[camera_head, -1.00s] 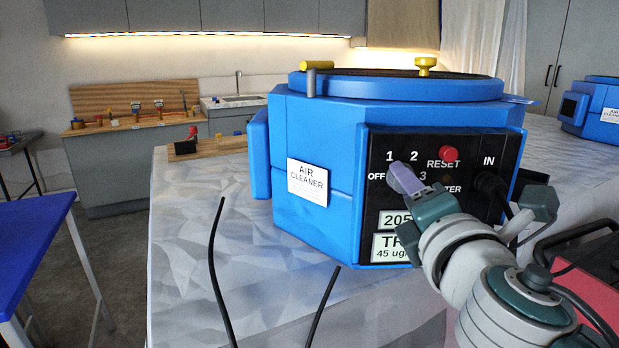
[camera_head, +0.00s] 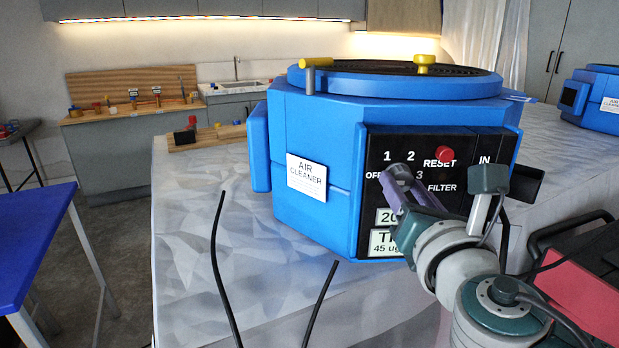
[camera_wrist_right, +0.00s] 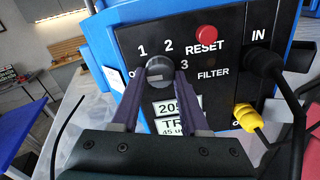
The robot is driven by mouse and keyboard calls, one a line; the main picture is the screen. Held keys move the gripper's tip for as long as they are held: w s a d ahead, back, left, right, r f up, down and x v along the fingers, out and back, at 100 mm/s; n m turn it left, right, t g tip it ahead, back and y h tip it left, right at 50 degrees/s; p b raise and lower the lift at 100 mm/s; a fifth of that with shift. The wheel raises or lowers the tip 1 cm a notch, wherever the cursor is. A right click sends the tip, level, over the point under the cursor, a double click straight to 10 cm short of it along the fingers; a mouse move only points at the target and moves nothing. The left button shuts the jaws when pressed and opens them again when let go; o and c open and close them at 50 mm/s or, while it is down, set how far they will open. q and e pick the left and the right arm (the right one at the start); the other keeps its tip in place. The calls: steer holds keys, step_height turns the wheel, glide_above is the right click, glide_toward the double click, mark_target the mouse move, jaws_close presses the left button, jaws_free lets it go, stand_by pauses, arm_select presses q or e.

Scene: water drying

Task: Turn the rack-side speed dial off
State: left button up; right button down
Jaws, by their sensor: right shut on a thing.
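A blue air cleaner (camera_head: 318,222) stands on a white-covered table, its black control panel facing me. The grey round speed dial (camera_wrist_right: 159,69) sits on the panel among the marks OFF, 1, 2 and 3; it also shows in the head view (camera_head: 399,171), partly covered. My right gripper (camera_head: 399,182) reaches up to it from the lower right. Its purple fingers lie on either side of the dial and are shut on it, as the right wrist view (camera_wrist_right: 158,76) shows. A pale mark on the dial face points roughly left, but its exact setting is hard to tell. My left gripper is out of view.
A red RESET button (camera_head: 445,153) is just right of the dial. A yellow plug (camera_wrist_right: 249,117) and black cables are at the panel's lower right. A second blue air cleaner (camera_head: 594,124) stands at the far right. Black cables (camera_head: 218,270) rise at the front.

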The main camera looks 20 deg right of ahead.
steer(key=shift+f+n, duration=0.2)
steer(key=shift+n, duration=0.1)
steer(key=shift+c, duration=2)
jaws_free()
steer(key=shift+r, duration=0.15)
steer(key=v, duration=1)
steer(key=shift+b, duration=0.4)
steer(key=shift+d, duration=0.1)
